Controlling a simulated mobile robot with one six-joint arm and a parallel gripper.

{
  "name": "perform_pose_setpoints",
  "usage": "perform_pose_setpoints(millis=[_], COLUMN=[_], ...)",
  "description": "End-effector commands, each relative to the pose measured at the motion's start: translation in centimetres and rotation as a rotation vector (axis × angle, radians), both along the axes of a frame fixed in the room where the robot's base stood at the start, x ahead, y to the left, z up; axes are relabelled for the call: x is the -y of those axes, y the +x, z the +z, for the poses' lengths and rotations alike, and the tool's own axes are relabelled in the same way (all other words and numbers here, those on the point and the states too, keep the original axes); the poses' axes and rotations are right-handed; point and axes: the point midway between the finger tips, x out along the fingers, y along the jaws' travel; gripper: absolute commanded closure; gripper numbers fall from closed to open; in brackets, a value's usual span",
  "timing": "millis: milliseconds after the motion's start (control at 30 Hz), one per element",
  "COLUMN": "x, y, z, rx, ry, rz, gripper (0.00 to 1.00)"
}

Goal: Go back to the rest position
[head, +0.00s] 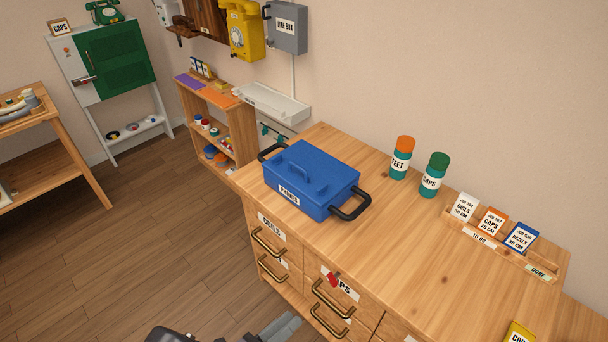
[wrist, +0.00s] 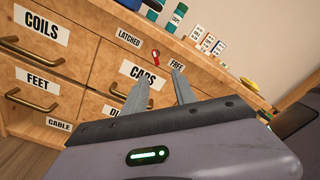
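In the wrist view my gripper (wrist: 161,78) has its two grey fingers apart with nothing between them. It faces the fronts of the wooden drawer cabinet (head: 410,255), near the drawer labelled CAPS (wrist: 143,73). A red latch (wrist: 155,57) sits above that drawer, between the labels LATCHED (wrist: 129,36) and FREE (wrist: 177,65). The latch also shows in the head view (head: 334,280). The fingers appear clear of the handles. In the head view, grey parts of my arm show at the bottom edge. The drawers in view look shut.
On the cabinet stand a blue PHONES box (head: 310,180), an orange-topped can (head: 401,158), a green-topped can (head: 434,176) and a card rack (head: 500,246). A wooden shelf (head: 235,130) and a workbench (head: 60,150) stand farther off. The floor (head: 130,250) between is clear.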

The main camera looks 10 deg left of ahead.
Motion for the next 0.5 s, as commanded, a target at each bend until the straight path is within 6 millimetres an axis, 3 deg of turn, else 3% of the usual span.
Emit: perform_pose_setpoints(millis=[67, 167, 233, 400, 500], x=[0.9, 4.4, 7.4, 13.4, 15.6], y=[1.5, 3.1, 3.1, 0.4, -1.8], z=[3.7, 10.4, 14.9, 23.8, 28.1], rx=[0.033, 0.137, 0.247, 0.624, 0.914], ry=[0.153, 0.462, 0.691, 1.231, 1.535], rz=[-0.159, -0.496, -0.752, -1.364, -1.710], gripper=[0.67, 0.67, 0.67, 0.67, 0.67])
